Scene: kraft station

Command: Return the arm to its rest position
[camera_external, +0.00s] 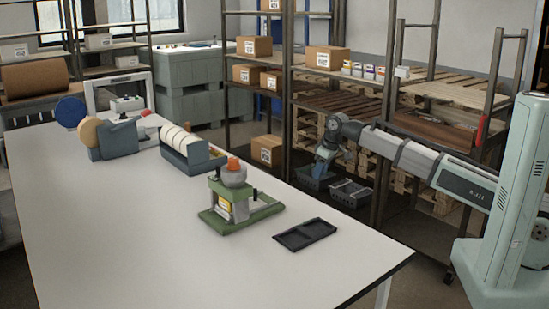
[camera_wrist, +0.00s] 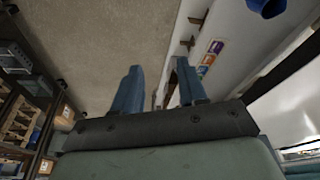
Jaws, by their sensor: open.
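My gripper (camera_external: 322,168) hangs at the end of my outstretched arm, beyond the right side of the white table (camera_external: 120,220) in the external view. It points downward, with the dark bins and shelving behind it in the picture. In the wrist view its two blue fingers (camera_wrist: 158,90) stand apart with nothing between them. Below and beyond the fingers the wrist view shows bare floor and the side of some furniture. The gripper touches nothing that I can see.
On the table are a green-based device with an orange top (camera_external: 236,196), a black tray (camera_external: 305,234), a roll holder (camera_external: 190,150) and a tape dispenser (camera_external: 112,138). Shelves with cardboard boxes (camera_external: 327,59) stand behind. The table's front is clear.

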